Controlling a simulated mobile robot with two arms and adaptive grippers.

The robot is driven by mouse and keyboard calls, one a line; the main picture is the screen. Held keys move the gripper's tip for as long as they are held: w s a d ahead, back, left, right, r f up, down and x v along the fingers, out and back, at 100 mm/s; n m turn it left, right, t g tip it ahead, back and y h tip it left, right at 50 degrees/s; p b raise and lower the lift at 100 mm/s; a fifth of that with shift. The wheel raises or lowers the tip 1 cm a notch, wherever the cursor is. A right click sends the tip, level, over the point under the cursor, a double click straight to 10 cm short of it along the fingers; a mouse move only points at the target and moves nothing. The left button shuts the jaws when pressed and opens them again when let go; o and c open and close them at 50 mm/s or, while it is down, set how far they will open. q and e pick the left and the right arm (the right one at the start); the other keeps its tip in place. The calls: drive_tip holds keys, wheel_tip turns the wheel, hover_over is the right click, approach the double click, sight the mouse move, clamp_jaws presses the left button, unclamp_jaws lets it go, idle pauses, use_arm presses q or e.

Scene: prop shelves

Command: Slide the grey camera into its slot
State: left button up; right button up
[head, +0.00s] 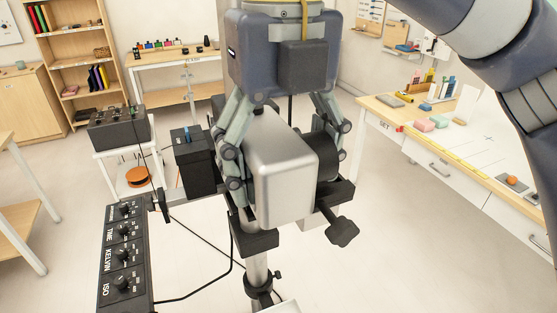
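The grey camera (288,177), a silver-grey box with a dark round lens part (326,158) on its right side, is upright in the middle of the head view. My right gripper (285,160) comes down from above, with one finger on each side of the camera, and appears shut on it. The camera is at a black bracket (254,240) on top of a metal stand post (257,268). The bracket's arms show in front of and right of the camera. Whether the camera's underside touches the bracket is hidden. My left gripper is not in view.
A black control panel with knobs (125,255) stands at the lower left. A black box (194,162) is close left of the camera, and cables hang around the post. A white-topped workbench (480,160) is at right, shelves (70,60) at back left. Open floor lies between.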

sight(323, 153)
drive_tip(key=shift+w+d+p, duration=0.15)
drive_tip(key=shift+w+d, duration=0.1)
drive_tip(key=shift+d, duration=0.55)
drive_tip(key=shift+w+d+p, duration=0.2)
drive_tip(key=shift+w+d, duration=0.1)
drive_tip(key=shift+d, duration=0.5)
drive_tip(key=shift+w+d+p, duration=0.15)
drive_tip(key=shift+w+d, duration=0.1)
drive_tip(key=shift+d, duration=0.55)
idle(3.0)
drive_tip(key=o, duration=1.6)
wheel_tip(323, 153, up, 12)
